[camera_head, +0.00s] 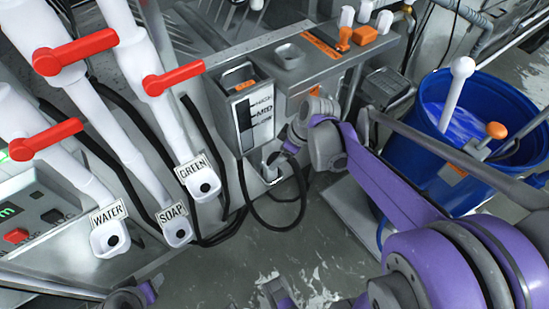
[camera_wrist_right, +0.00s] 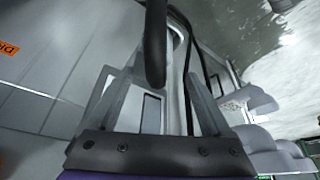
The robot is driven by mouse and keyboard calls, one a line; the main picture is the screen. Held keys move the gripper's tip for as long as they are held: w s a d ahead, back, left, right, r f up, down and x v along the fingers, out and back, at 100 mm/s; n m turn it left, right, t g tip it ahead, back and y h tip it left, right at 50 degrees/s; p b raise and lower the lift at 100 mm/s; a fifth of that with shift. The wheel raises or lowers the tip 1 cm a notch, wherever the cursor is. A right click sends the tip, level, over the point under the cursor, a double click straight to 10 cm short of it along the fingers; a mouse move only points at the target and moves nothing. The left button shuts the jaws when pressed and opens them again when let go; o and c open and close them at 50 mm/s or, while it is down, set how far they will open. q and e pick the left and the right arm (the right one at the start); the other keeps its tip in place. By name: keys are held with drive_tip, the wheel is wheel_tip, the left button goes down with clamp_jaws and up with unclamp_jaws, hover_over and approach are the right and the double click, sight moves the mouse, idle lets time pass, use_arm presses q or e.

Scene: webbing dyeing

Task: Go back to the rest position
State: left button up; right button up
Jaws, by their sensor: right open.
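My right arm comes in from the lower right of the head view. Its gripper (camera_head: 271,171) is low in front of the grey machine, just below the level gauge marked HIGH and MID (camera_head: 262,132). In the right wrist view the two fingers of this gripper (camera_wrist_right: 150,75) stand apart, with nothing held between them. A black hose (camera_wrist_right: 156,45) crosses the picture at the top between the fingers; I cannot tell whether it touches them. Purple and grey arm parts show at the bottom edge of the head view, but no left gripper fingers are visible.
Red-handled taps feed spouts labelled WATER (camera_head: 110,240), SOAP (camera_head: 177,233) and GREEN (camera_head: 204,187) at left. Black hoses (camera_head: 240,185) hang beside the right gripper. A blue barrel (camera_head: 411,135) of blue liquid stands at right. Bare floor (camera_head: 235,265) shows below.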

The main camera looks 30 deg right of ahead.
drive_tip(key=s+a+r+m+t+h+p, duration=0.1)
drive_tip(key=s+a+r+m+p, duration=0.5)
drive_tip(key=s, duration=0.6)
drive_tip(key=shift+s+a+r+m+t+h+p, duration=0.35)
drive_tip(key=shift+a+r+h+p, duration=0.6)
drive_tip(key=shift+a, duration=0.35)
drive_tip(key=shift+r, duration=0.1)
